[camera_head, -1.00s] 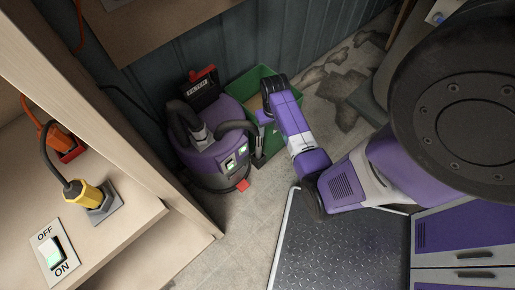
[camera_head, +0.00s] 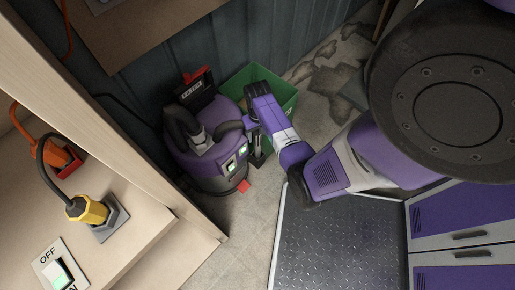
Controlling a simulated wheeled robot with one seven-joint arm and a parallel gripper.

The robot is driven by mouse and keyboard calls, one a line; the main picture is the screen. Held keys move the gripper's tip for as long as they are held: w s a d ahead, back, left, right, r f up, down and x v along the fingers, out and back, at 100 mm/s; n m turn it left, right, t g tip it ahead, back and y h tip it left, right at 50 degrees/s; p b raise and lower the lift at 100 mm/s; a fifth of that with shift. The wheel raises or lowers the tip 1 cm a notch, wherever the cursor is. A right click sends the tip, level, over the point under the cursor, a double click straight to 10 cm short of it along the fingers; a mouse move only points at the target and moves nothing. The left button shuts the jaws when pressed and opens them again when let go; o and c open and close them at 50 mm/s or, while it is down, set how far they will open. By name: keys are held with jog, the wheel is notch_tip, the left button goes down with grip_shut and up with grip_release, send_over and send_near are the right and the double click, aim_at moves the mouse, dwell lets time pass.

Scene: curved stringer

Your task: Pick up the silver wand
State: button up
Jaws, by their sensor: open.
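I cannot clearly make out a silver wand in the head view. A purple vacuum cleaner (camera_head: 204,150) with a dark hose stands on the floor left of centre, against the ribbed wall. My arm reaches in from the right, and its purple wrist hangs over the green bin beside the vacuum. My gripper (camera_head: 258,152) shows as a small dark shape below the wrist, close to the vacuum's right side. It is open, and nothing is visibly held. Its fingertips are small and hard to separate from the dark parts behind.
The green bin (camera_head: 285,93) stands right behind my wrist. A wooden shelf unit (camera_head: 150,235) with a yellow plug (camera_head: 88,210) and a switch (camera_head: 58,272) fills the left. A dark metal plate (camera_head: 335,245) and purple drawers (camera_head: 460,220) lie at lower right. Floor between is clear.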

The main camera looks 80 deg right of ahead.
notch_tip(320, 180, down, 2)
jog(key=shift+f, duration=0.15)
grip_shut()
dwell(0.4)
